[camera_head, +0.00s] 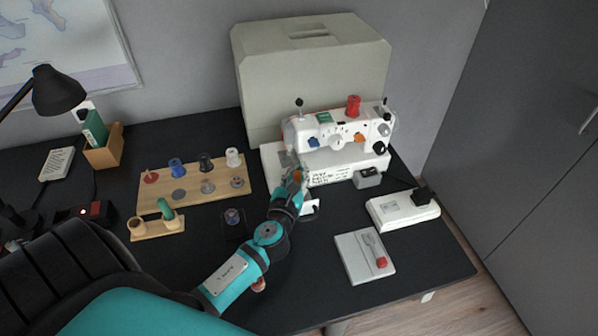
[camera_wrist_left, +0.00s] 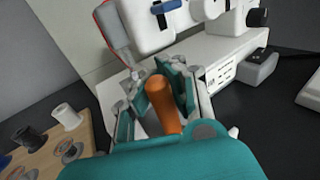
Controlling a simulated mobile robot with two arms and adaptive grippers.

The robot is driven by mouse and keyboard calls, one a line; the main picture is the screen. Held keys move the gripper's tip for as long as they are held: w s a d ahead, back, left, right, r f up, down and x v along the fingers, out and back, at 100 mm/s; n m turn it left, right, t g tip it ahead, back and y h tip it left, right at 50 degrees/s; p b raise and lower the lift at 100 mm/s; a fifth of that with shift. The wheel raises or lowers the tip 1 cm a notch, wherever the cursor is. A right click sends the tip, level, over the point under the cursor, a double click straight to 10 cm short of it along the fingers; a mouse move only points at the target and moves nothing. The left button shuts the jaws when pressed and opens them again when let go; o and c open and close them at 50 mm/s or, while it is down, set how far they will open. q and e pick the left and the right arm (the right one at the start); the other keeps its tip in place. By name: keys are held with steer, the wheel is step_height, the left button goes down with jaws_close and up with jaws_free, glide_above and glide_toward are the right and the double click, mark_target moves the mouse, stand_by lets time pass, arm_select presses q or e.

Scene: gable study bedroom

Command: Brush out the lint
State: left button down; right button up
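My left gripper (camera_head: 298,176) is at the left front of the machine base, below the needle end. It is shut on an orange cylindrical handle (camera_wrist_left: 163,104), which looks like the brush's. The handle points toward the machine; its bristle end is hidden. The fingers and arm cover part of the base, and no lint can be made out. My right gripper is not in view.
A wooden spool board (camera_head: 147,197) lies left of the machine. A white foot pedal (camera_head: 390,212), a small grey box (camera_head: 367,178) and a pale tray (camera_head: 350,262) with a red-ended tool are at the right. A beige case (camera_head: 260,85) stands behind.

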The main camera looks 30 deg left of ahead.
arm_select(q)
steer(key=shift+s+d, duration=0.1)
steer(key=shift+s, duration=0.2)
steer(key=shift+d, duration=0.3)
stand_by(0.5)
steer(key=shift+d, duration=0.3)
stand_by(0.4)
steer(key=shift+w+p, duration=0.4)
steer(key=shift+w+a, duration=0.1)
steer(key=shift+w, duration=0.15)
stand_by(0.8)
steer(key=shift+w+a, duration=0.1)
steer(key=shift+a, duration=0.2)
stand_by(0.4)
steer(key=shift+p, duration=0.3)
step_height(320, 180, up, 7)
steer(key=p, duration=0.7)
steer(key=shift+s, duration=0.4)
